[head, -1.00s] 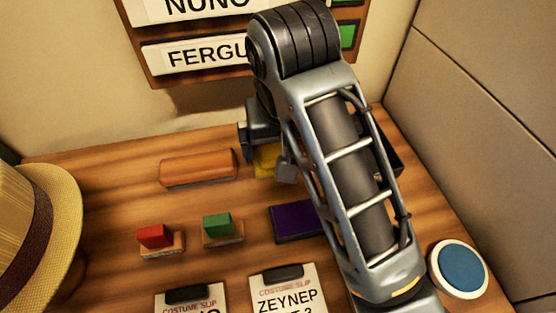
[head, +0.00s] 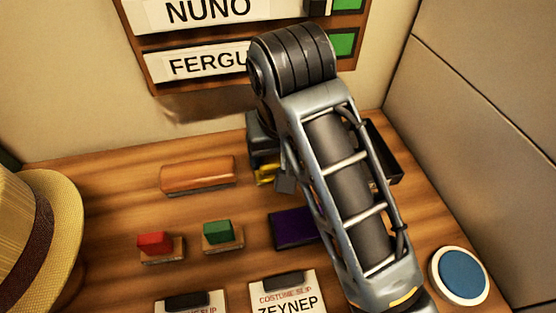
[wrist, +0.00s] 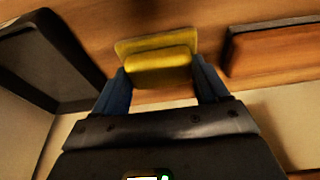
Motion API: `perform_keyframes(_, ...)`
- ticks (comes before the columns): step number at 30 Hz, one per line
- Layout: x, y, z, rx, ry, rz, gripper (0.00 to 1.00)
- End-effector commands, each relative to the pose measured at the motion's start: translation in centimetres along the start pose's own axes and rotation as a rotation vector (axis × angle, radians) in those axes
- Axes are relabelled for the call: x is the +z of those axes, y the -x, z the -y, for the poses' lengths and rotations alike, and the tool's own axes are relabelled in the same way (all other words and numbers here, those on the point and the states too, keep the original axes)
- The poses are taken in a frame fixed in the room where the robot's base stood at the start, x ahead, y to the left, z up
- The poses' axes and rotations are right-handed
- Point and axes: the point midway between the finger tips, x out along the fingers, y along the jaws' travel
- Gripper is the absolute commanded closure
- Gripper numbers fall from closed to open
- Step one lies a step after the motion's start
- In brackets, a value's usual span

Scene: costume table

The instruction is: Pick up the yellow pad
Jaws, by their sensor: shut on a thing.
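The yellow pad (wrist: 160,62) sits between the two blue fingers of my gripper (wrist: 159,74) in the wrist view. The fingers are shut on its sides. In the head view only a small yellow part of the pad (head: 266,173) shows below my gripper (head: 268,164); my arm hides the rest. Whether the pad is clear of the wooden table (head: 110,185) cannot be told for sure.
An orange-brown block (head: 197,176) lies left of my gripper. A purple pad (head: 293,229) and red (head: 155,244) and green (head: 218,232) blocks are nearer. A dark tray (head: 385,150) is partly behind my arm. A blue round button (head: 460,272) is at right.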

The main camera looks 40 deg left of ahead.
Motion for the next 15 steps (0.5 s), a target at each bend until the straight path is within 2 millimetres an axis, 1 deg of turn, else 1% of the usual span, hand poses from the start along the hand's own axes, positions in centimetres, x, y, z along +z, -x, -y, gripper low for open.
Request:
perform_keyframes(8,-0.1,0.3,0.0,0.0,0.0,-0.001,0.57)
perform_keyframes(13,-0.6,1.7,0.0,0.001,0.0,-0.003,0.57)
perform_keyframes(15,-0.8,2.8,0.0,0.001,0.0,-0.003,0.57)
